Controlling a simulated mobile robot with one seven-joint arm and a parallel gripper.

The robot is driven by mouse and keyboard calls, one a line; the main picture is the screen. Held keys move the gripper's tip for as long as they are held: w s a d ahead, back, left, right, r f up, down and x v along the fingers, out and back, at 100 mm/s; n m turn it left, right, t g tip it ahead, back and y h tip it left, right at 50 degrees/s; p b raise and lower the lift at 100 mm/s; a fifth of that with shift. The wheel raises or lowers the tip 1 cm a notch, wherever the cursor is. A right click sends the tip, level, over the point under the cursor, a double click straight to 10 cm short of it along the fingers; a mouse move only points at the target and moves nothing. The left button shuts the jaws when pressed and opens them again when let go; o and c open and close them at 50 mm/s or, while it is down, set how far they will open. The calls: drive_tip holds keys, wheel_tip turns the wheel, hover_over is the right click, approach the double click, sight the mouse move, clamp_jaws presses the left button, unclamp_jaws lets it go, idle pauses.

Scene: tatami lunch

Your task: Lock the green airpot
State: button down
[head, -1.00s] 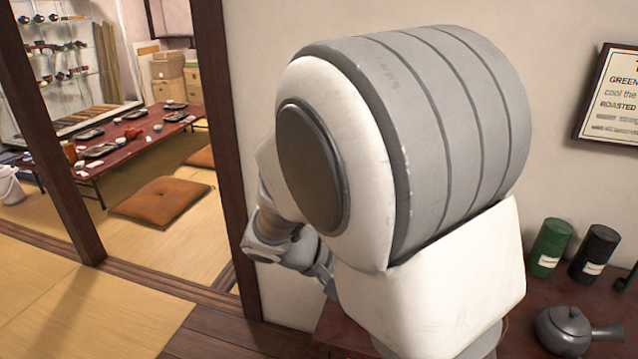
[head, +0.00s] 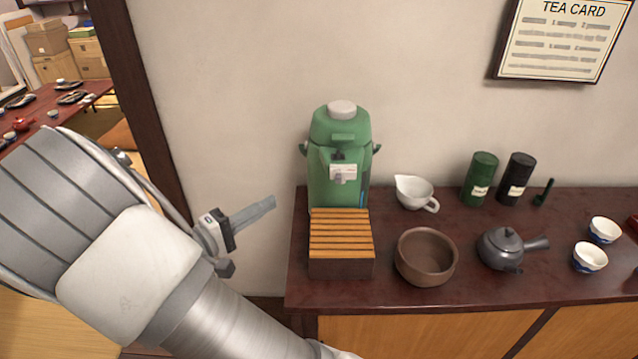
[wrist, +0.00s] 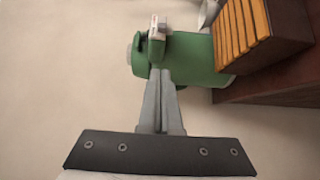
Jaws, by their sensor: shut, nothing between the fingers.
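The green airpot (head: 325,190) stands upright at the left end of the dark red counter, against the wall. It has a pale round knob (head: 342,109) on top and a white label plate with a grey piece (head: 343,173) on its front. My gripper (head: 272,203) is shut and empty, left of the airpot and apart from it in the head view. In the wrist view the airpot (wrist: 195,58) lies sideways beyond the fingertips of my gripper (wrist: 158,73), which overlap its front in the picture. Contact cannot be told there.
A slatted wooden box (head: 340,265) stands directly before the airpot. A brown bowl (head: 427,270), white pitcher (head: 414,192), dark teapot (head: 500,247), two canisters (head: 480,180) and cups (head: 589,257) stand to the right on the counter (head: 460,290). A tea card hangs above.

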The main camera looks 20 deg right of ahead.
drive_tip(key=shift+d, duration=0.1)
drive_tip(key=b, duration=0.2)
approach(339, 181)
drive_tip(key=w+d, duration=0.4)
drive_tip(key=shift+w+d+f, duration=0.1)
drive_tip(key=shift+w, duration=0.15)
drive_tip(key=shift+s+d, duration=0.2)
drive_tip(key=shift+d, duration=0.35)
drive_tip(key=d, duration=0.1)
drive_tip(key=s+d, duration=0.1)
drive_tip(key=shift+d, duration=0.3)
drive_tip(key=shift+a, duration=0.1)
